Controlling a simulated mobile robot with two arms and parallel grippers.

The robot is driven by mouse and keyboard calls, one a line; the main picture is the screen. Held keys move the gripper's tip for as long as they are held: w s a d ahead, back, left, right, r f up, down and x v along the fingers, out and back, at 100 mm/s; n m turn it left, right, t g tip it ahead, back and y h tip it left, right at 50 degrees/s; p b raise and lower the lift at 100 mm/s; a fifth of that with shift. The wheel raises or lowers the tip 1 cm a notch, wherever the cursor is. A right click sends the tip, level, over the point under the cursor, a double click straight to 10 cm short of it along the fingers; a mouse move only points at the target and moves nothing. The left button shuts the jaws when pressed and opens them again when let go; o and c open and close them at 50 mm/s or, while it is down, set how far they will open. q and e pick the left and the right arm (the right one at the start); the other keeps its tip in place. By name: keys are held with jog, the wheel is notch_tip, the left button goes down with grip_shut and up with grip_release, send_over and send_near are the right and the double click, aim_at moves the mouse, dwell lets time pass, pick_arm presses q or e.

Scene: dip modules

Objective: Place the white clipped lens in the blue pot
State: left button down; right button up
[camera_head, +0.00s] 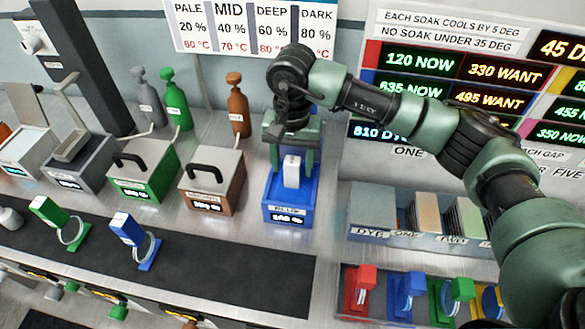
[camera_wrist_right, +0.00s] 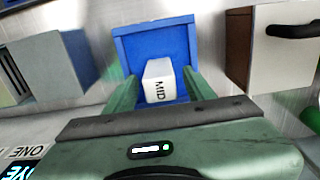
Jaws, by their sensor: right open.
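The blue pot (camera_head: 290,213) stands open on the bench, its label facing front. The white clip (camera_head: 291,172) of the lens stands upright in the pot's opening; its lens disc is hidden. In the right wrist view the clip (camera_wrist_right: 159,80) is marked MID and sits inside the blue pot's walls (camera_wrist_right: 150,33). My right gripper (camera_head: 291,158) points down over the pot. Its fingers stand on either side of the clip, open, with gaps visible in the right wrist view (camera_wrist_right: 161,92). My left gripper is out of view.
Lidded brown (camera_head: 212,182) and green (camera_head: 143,170) pots stand to the left. A grey-blue box (camera_head: 372,212) with upright plates is to the right. A tray of coloured clips (camera_head: 364,282) is in front. Green-clipped (camera_head: 52,212) and blue-clipped (camera_head: 128,229) lenses stand on the dark mat (camera_head: 220,265).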

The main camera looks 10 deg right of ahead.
notch_tip(320, 180, up, 9)
jog(key=b, duration=0.2)
jog(key=shift+r+b, duration=0.2)
jog(key=shift+b, duration=0.1)
jog(key=shift+r, duration=0.4)
